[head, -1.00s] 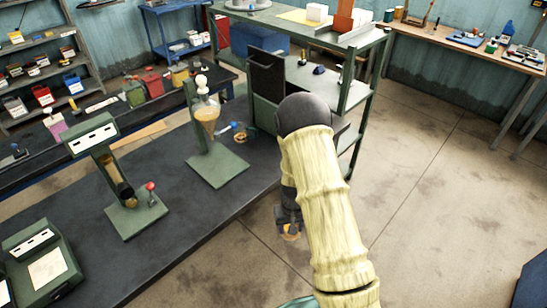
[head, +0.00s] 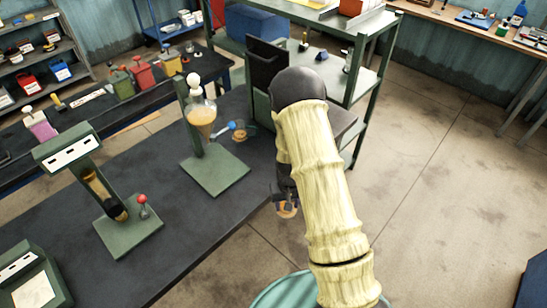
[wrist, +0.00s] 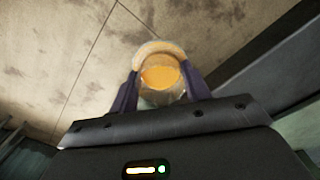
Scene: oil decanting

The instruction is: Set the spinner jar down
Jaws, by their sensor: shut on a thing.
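The spinner jar (head: 288,211) is a small round clear vessel with amber liquid in it. My gripper (head: 285,198) is shut on it and holds it just off the right edge of the dark bench (head: 190,232), over the floor in the head view. In the wrist view the jar (wrist: 160,73) shows its pale rim and amber contents between the two dark fingers (wrist: 160,93). My arm hides part of the bench's far right end.
A green stand (head: 213,172) with an amber-filled funnel flask (head: 202,115) stands on the bench left of my gripper. A small orange-brown item (head: 240,136) lies behind it. Another green stand (head: 128,232) is farther left. The bench's near right part is clear. A green shelf (head: 362,80) stands behind.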

